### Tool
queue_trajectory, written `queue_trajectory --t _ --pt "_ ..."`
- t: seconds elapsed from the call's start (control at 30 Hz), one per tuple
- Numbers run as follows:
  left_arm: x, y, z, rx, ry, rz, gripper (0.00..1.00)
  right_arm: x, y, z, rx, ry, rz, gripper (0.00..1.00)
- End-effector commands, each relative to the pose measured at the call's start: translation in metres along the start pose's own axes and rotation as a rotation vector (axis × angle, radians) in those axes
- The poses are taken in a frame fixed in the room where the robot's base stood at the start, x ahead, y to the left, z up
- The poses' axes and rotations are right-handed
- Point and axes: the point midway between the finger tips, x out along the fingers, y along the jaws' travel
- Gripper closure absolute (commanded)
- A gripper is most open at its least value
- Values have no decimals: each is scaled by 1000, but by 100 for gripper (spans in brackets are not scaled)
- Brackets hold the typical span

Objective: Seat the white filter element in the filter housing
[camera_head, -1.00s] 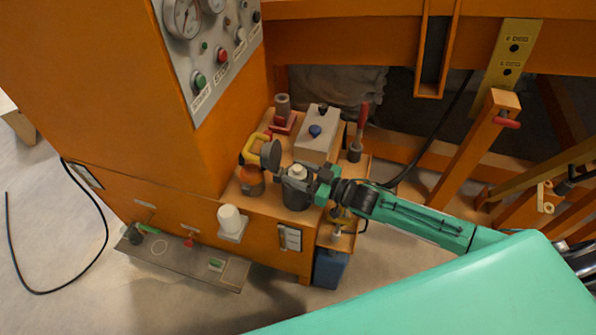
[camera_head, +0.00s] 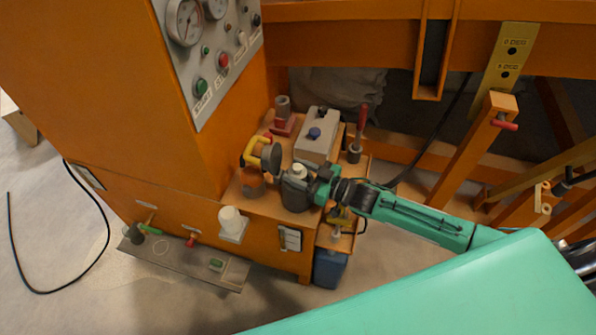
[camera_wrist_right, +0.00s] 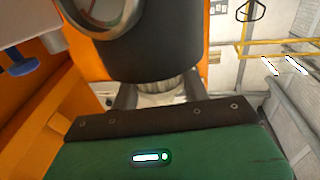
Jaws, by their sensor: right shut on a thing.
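The filter housing (camera_head: 296,197) is a dark upright cylinder on the orange bench. A pale filter element (camera_head: 299,171) shows its top at the housing's mouth. My right gripper (camera_head: 300,178) comes in from the right and is shut on this element. In the right wrist view, the ribbed pale element (camera_wrist_right: 168,82) sits between my fingers (camera_wrist_right: 158,98), against the end of the dark cylinder (camera_wrist_right: 155,45). The part inside the cylinder is hidden, so I cannot tell how deep it sits. My left gripper is not in view.
A dark disc (camera_head: 271,158) with a yellow handle (camera_head: 253,148) stands close left of the housing. A grey box (camera_head: 317,140) with a blue knob is behind. A white cup-shaped piece (camera_head: 230,219) stands on a front ledge. A gauge panel (camera_head: 205,60) rises at left.

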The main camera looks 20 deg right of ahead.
Motion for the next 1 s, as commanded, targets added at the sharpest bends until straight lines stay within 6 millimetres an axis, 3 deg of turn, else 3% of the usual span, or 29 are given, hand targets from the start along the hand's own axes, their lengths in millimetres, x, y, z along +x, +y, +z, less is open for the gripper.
queue_trajectory --t 1.0 --pt "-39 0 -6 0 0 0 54 0 0 -43 0 1 0 79"
